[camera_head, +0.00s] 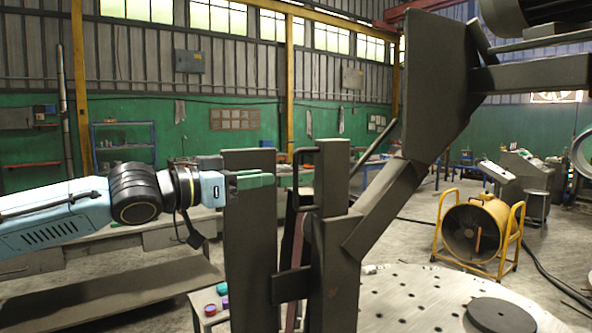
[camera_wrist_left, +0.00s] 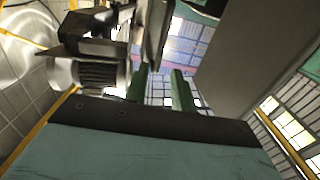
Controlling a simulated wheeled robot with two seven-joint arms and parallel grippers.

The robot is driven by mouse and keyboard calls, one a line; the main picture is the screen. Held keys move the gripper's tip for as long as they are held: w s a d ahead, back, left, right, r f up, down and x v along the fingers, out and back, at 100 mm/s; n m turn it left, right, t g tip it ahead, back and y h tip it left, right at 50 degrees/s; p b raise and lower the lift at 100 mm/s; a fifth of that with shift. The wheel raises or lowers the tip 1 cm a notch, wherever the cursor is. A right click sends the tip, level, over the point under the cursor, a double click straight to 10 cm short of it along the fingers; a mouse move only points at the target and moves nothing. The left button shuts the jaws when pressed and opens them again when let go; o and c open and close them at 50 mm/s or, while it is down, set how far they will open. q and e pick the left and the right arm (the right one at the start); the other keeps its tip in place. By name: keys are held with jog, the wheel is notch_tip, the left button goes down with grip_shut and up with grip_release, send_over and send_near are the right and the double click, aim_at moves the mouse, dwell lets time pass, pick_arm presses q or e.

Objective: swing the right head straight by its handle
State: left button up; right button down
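My left gripper (camera_head: 262,180) comes in from the left at the height of the post tops. Its two green fingers also show in the wrist view (camera_wrist_left: 160,90), apart with nothing between them. A thin dark bent bar (camera_head: 296,172), which looks like the handle, stands just right of the fingertips, with a small gap in the picture. It is beside a dark grey post (camera_head: 334,220) joined to a slanted arm and a large angled plate (camera_head: 433,85), which seem to be the head. I cannot tell its swing angle. My right gripper is not in view.
Another dark upright slab (camera_head: 250,235) stands below and behind my left fingers, close to them. A round perforated table (camera_head: 425,300) carries a dark disc (camera_head: 500,315). A yellow-framed fan (camera_head: 475,230) stands on the floor at right. A low bench (camera_head: 110,290) is at left.

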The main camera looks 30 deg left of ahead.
pick_arm(q)
jog(key=p, duration=0.3)
send_over(296, 204)
jog(key=shift+w+a, duration=0.1)
jog(key=shift+w, duration=0.15)
grip_shut()
dwell(0.3)
